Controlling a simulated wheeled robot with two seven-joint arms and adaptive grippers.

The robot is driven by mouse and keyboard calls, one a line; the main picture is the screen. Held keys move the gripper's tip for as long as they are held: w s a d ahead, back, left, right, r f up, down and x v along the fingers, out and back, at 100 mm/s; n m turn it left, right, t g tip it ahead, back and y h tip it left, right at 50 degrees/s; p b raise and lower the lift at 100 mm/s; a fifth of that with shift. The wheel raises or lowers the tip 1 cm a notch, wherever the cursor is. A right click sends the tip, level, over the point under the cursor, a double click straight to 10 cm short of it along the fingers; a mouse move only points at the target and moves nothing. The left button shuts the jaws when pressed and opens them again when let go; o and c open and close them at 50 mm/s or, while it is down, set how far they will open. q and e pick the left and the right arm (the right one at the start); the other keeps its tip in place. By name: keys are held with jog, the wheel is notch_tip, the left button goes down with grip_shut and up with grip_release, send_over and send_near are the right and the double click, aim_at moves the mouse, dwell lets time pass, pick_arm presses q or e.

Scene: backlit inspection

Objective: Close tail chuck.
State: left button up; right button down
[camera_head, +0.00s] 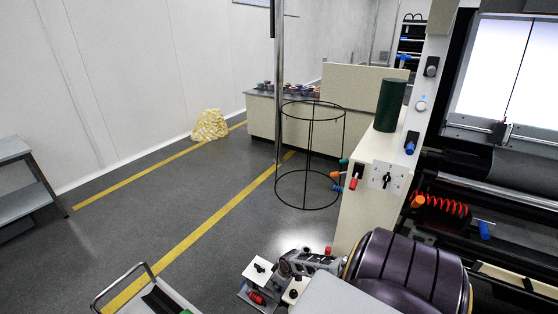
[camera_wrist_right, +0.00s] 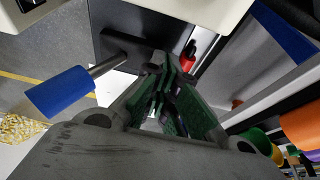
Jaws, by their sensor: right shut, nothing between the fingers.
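My right gripper (camera_head: 290,264) is low in the middle of the head view, beside small white and grey fittings. In the right wrist view its green-padded fingers (camera_wrist_right: 168,100) are together with nothing held between them. They point at a dark block (camera_wrist_right: 128,45), which carries a metal rod with a blue handle (camera_wrist_right: 60,92) to the left of the fingers. A red handle (camera_wrist_right: 188,58) is just beyond the fingertips. I cannot tell whether the fingers touch the block, or which part is the tail chuck. My left gripper is not in view.
A pale cabinet (camera_head: 360,213) with a dark green cylinder (camera_head: 390,105) on top stands right of the gripper. The machine with a lit panel (camera_head: 492,70) fills the right side. A black wire hoop stand (camera_head: 310,150) stands behind. Open floor (camera_head: 180,210) lies to the left.

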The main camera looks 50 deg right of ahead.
jog(key=shift+w+r, duration=0.15)
jog(key=shift+r, duration=0.05)
jog(key=shift+p+v, duration=0.45)
jog(key=shift+v, duration=0.5)
jog(key=shift+p+v, duration=0.4)
jog(key=shift+v, duration=0.65)
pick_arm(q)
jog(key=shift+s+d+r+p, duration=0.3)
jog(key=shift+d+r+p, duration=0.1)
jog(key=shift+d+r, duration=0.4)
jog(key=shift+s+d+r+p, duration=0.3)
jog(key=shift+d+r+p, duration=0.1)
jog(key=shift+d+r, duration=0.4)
pick_arm(e)
jog(key=shift+v, duration=2.9)
jog(key=shift+a, duration=0.15)
